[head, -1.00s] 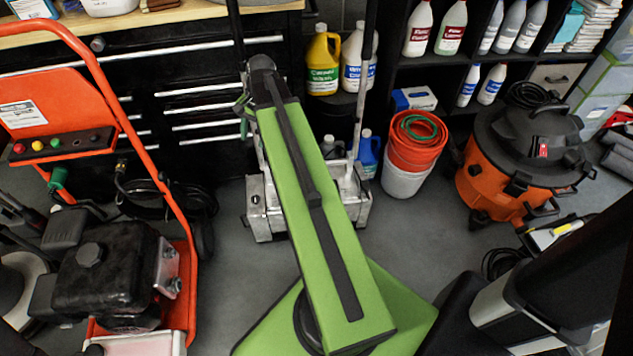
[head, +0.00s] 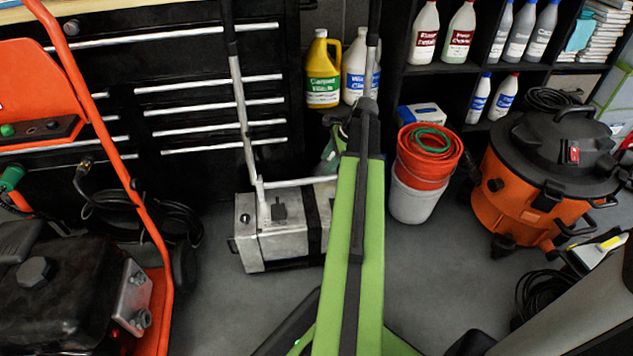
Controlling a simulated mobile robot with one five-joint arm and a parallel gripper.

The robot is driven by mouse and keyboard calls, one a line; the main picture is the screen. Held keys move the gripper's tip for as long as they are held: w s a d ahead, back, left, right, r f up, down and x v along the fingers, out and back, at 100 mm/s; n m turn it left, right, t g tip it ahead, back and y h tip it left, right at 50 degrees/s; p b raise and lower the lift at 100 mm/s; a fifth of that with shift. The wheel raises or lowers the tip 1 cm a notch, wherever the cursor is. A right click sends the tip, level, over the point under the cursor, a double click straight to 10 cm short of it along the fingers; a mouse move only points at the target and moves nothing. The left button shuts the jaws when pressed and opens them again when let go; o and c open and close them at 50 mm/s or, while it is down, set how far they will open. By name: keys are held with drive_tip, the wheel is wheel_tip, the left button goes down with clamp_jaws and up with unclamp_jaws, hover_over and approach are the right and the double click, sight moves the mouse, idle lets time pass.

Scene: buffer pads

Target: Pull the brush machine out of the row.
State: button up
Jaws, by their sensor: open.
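The brush machine (head: 248,235) is a low silver metal box on the floor in front of the black drawers. A crossbar (head: 300,182) and two upright poles with dark upper grips rise from it. The left pole (head: 241,100) is in clear view. The right pole (head: 372,60) rises behind the end of my arm. My green arm covers the right part of the machine's body.
An orange-framed engine machine (head: 150,220) stands close on the left, with a black hose beside it. Red and white buckets (head: 420,185) and an orange vacuum (head: 520,190) stand on the right. A shelf with bottles (head: 423,30) is behind.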

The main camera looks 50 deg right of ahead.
sight(316, 178)
drive_tip(key=b+x, duration=0.7)
drive_tip(key=x, duration=0.2)
drive_tip(key=shift+w+f+b, duration=0.1)
drive_tip(key=shift+f+b, duration=0.2)
drive_tip(key=shift+f, duration=0.1)
drive_tip(key=shift+r, duration=0.1)
clamp_jaws()
idle(0.6)
